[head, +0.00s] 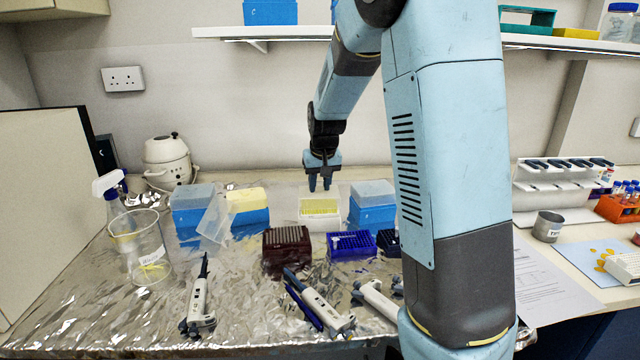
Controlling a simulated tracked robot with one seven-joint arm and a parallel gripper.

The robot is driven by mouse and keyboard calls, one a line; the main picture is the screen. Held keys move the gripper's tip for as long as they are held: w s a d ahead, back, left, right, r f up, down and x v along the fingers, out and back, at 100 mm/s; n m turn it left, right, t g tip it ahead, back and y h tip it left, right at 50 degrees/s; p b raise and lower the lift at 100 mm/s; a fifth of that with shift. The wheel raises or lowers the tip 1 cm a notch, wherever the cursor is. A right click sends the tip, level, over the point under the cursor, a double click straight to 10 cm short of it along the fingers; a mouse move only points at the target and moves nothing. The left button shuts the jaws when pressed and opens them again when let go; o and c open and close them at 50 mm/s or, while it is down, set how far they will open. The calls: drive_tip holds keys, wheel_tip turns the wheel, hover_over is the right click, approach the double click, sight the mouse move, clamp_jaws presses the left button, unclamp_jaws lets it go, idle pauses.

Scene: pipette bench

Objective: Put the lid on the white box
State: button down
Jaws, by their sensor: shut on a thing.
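The white box (331,222) stands on the foil-covered bench near the middle of the head view, with yellow tips inside. My gripper (320,186) points down just above and behind its top, its dark fingers close together. A faint, see-through lid (291,190) shows around the fingertips, and my gripper is shut on it. The lid's edges blur into the pale wall and bench, so I cannot tell whether it touches the box.
Blue tip boxes (373,217) stand on both sides. Another clear lid (214,222) leans at the left. Dark red (287,252) and blue racks (351,253) stand in front. Pipettes (198,300), a beaker (150,262) and a spray bottle (112,205) crowd the left and front.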

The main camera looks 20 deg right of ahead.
drive_tip(key=shift+f, duration=0.15)
drive_tip(key=shift+f, duration=0.35)
drive_tip(key=shift+f, duration=0.85)
idle(0.6)
drive_tip(key=c, duration=0.7)
unclamp_jaws()
drive_tip(key=shift+r, duration=0.1)
drive_tip(key=v, duration=1.3)
drive_tip(key=shift+s+r, duration=0.1)
drive_tip(key=shift+r, duration=0.15)
